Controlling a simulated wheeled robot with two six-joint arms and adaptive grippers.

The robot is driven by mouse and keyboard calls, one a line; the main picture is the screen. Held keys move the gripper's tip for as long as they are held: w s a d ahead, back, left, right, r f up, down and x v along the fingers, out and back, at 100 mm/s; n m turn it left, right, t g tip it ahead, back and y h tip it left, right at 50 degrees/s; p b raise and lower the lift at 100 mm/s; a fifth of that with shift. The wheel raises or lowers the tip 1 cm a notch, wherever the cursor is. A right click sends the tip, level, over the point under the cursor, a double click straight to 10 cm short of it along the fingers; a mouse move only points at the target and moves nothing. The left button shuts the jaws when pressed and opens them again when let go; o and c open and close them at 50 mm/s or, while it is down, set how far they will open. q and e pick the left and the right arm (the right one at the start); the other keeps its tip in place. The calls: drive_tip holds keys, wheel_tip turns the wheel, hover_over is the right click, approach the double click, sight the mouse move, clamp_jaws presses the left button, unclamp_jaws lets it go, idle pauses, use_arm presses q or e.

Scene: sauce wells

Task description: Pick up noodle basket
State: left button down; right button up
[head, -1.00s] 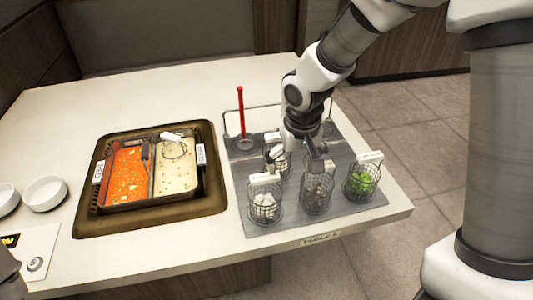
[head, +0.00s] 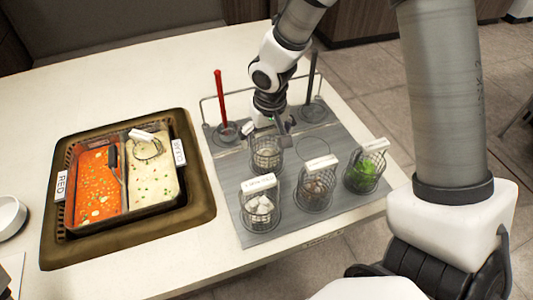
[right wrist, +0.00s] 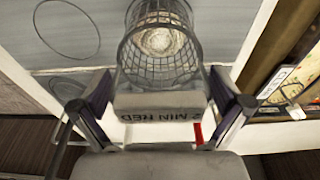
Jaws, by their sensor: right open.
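The noodle basket (head: 267,158) is a wire basket with pale noodles, standing upright at the back of the grey tray. My right gripper (head: 272,122) is directly above and behind it in the head view and partly hides its upper part. In the right wrist view, the noodle basket (right wrist: 160,50) has a tag reading "2 MIN RED" (right wrist: 160,106). This tag lies between the two fingers of my open right gripper (right wrist: 160,118), with gaps on both sides. My left gripper is not in view.
Three more baskets stand in the tray's front row: white pieces (head: 260,212), brown pieces (head: 315,190) and greens (head: 364,174). A red-handled tool (head: 219,100) and a dark-handled one (head: 311,78) stand behind. A two-part soup pot (head: 97,190) sits left.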

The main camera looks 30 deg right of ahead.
drive_tip(key=shift+w+f, duration=0.15)
drive_tip(key=shift+f, duration=0.2)
drive_tip(key=shift+s+r, duration=0.25)
drive_tip(key=shift+c, duration=0.4)
drive_tip(key=c, duration=1)
wheel_tip(320, 180, up, 9)
drive_tip(key=shift+r+p, duration=0.1)
drive_tip(key=shift+p, duration=0.95)
drive_tip(key=shift+w+r, duration=0.1)
drive_tip(key=shift+r, duration=0.25)
